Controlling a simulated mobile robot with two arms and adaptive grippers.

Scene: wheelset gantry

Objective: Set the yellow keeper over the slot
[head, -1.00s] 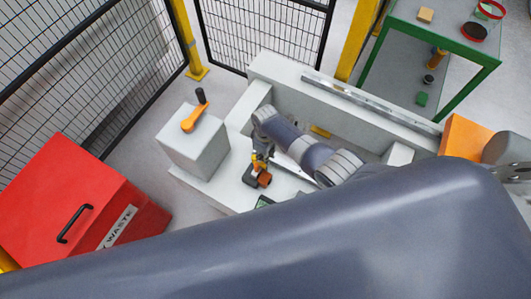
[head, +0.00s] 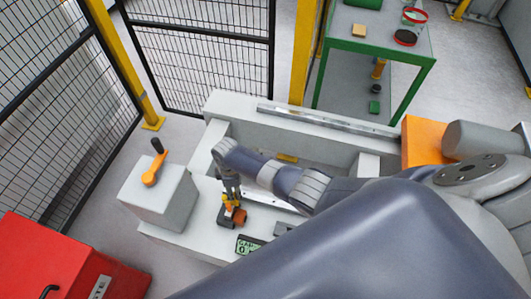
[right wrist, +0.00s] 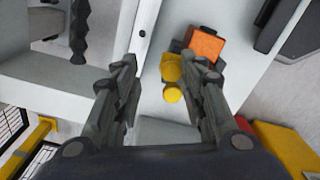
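My right gripper (head: 231,192) is over the light grey bench, by a small yellow part (head: 226,203) and an orange-brown block (head: 239,216). In the right wrist view my right gripper (right wrist: 165,95) is open. The yellow part (right wrist: 172,70) has two rounded ends and shows between the fingers, nearer the right finger. I cannot tell whether they touch. The orange block (right wrist: 205,45) sits on a dark mount just beyond. A separate yellow piece (head: 287,158) lies in the bench's long recess. I cannot tell which yellow piece is the keeper, and no slot is clearly visible. My left gripper is out of view.
A grey box with an orange lever (head: 153,172) stands left of my gripper. A small green display (head: 248,245) is on the bench in front. A red waste bin (head: 40,262), mesh fence (head: 205,40) and green-framed table (head: 425,72) surround the bench. My arm hides part of the bench.

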